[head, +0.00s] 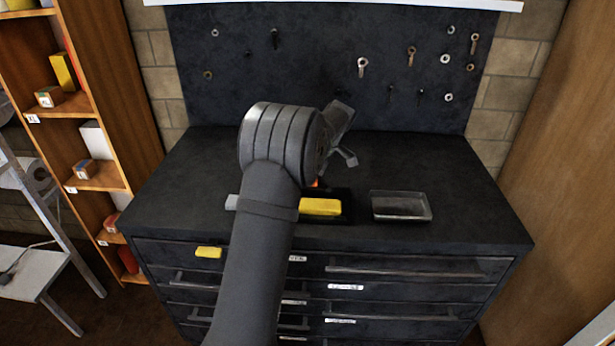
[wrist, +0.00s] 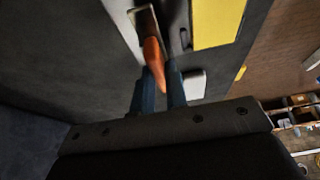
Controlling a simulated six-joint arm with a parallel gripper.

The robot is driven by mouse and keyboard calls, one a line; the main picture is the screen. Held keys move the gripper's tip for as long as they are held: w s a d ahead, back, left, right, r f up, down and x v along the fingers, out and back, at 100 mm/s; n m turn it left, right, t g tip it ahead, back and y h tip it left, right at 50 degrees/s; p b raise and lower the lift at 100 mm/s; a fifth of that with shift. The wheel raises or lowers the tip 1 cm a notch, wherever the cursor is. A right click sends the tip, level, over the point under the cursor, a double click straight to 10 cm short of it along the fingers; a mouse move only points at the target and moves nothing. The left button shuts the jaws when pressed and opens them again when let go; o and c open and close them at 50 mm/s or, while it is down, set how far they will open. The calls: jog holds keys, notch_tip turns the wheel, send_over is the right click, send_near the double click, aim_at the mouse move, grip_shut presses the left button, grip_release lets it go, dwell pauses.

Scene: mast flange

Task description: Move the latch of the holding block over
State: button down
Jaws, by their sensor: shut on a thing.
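The holding block (head: 343,216) is a dark piece with a yellow part (head: 320,207) on the workbench top, partly hidden behind my arm. In the wrist view its yellow part (wrist: 215,22) is at upper right, next to a grey plate with a slot (wrist: 134,18). The orange latch (wrist: 151,52) sticks out of this slot. Only a speck of orange shows in the head view, beside my arm. My gripper (wrist: 161,80) is shut on the latch, with one blue-grey finger on each side of it.
A shallow metal tray (head: 401,206) stands right of the block. A light grey piece (head: 231,202) shows left of my arm. A yellow piece (head: 208,252) is at the drawer front. Washers and wrenches hang on the dark back panel (head: 310,50). The bench top (head: 455,180) is clear at right.

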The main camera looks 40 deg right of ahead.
dwell(0.4)
jog(key=c, duration=1.4)
grip_release()
jog(key=shift+c, duration=0.2)
jog(key=v, duration=1.7)
jog(key=shift+r, duration=0.2)
jog(key=shift+d, duration=0.1)
jog(key=x, duration=1.7)
jog(key=shift+f, duration=0.2)
